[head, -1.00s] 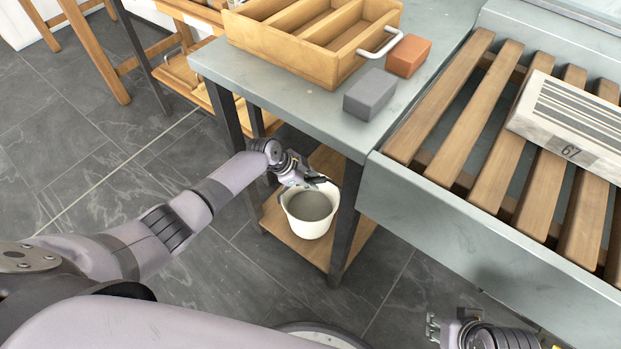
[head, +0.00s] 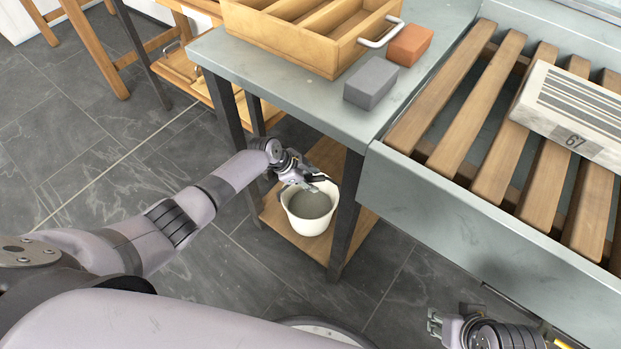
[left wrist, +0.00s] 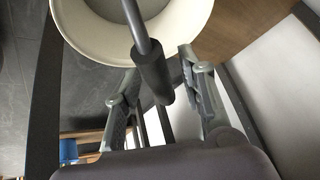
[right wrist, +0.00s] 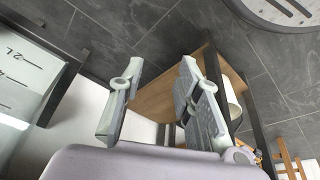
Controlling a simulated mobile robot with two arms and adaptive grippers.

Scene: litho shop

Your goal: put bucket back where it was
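A white bucket (head: 310,225) with a grey inside stands upright on the low wooden shelf (head: 283,222) under the grey table. My left gripper (head: 316,183) is at its far rim. In the left wrist view the bucket (left wrist: 88,45) fills the top, and its handle with a dark grip (left wrist: 152,75) runs between the two spread fingers of my left gripper (left wrist: 160,78), with a gap showing. My right gripper (head: 434,325) is low at the front right, away from the bucket. In the right wrist view its fingers (right wrist: 155,85) are apart and empty.
The table (head: 290,88) bears a wooden tray (head: 290,50), a grey block (head: 371,88) and an orange block (head: 410,45). A dark table leg (head: 345,215) stands close beside the bucket. A slatted rack (head: 455,150) with a printed slab lies right.

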